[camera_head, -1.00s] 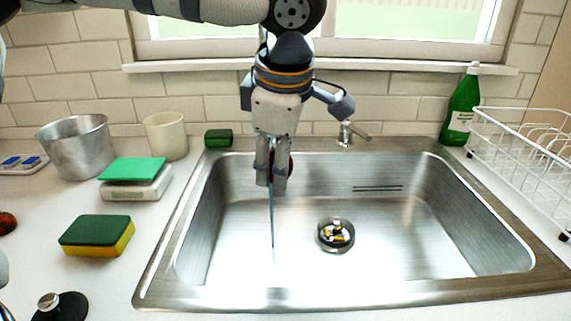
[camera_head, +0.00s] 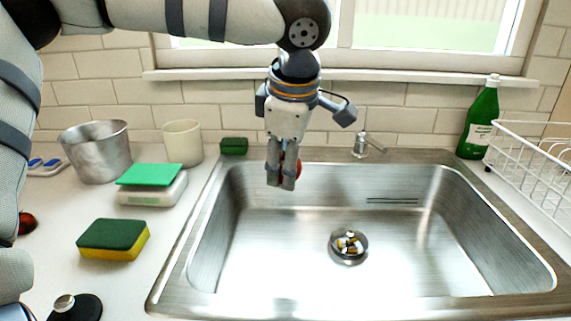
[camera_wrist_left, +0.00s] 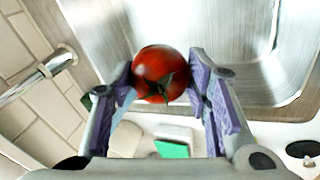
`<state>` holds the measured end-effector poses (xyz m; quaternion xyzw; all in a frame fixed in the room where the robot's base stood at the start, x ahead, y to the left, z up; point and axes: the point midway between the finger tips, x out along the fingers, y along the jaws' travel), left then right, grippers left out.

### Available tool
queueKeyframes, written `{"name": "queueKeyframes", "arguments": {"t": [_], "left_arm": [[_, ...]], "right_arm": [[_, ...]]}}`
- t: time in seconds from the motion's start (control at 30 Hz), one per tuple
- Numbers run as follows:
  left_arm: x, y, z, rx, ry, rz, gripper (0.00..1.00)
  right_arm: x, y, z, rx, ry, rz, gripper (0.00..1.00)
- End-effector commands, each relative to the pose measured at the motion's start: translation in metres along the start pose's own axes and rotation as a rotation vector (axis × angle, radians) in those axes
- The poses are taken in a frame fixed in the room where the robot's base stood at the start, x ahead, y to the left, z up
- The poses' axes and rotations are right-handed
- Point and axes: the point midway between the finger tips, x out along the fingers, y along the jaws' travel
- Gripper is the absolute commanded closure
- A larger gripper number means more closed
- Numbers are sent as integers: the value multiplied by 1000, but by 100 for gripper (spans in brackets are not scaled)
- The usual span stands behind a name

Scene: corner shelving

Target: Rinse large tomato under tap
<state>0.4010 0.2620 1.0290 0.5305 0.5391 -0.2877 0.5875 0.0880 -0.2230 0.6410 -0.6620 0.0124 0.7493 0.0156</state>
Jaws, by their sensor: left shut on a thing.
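My left gripper (camera_head: 282,182) hangs down over the back left of the sink (camera_head: 300,250), shut on a red tomato (camera_head: 298,170). In the left wrist view the tomato (camera_wrist_left: 160,74) sits between the purple-lined fingers (camera_wrist_left: 165,85), its green stem end showing. In the head view the fingers cover most of it. A chrome tube (camera_wrist_left: 38,78), which looks like part of the tap, shows at the left of the wrist view. My arm may hide the tap in the head view; no water stream shows there. My right gripper is out of view.
A small chrome fitting (camera_head: 367,145) stands on the sink's back rim. A green bottle (camera_head: 480,118) and white rack (camera_head: 535,160) are right. A sponge (camera_head: 112,240), scale (camera_head: 152,188), cup (camera_head: 183,143), metal pot (camera_head: 97,152) and partly hidden red item (camera_head: 27,223) are left.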

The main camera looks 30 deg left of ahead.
Motion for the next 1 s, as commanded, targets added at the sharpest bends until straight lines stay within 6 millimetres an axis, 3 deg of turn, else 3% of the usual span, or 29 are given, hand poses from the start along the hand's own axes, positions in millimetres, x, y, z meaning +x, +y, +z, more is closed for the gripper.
{"name": "queueKeyframes", "arguments": {"t": [0.37,1.0], "left_arm": [[0,6,10,0,0,0,84],[0,0,0,0,0,0,84]], "right_arm": [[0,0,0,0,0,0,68],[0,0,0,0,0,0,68]]}}
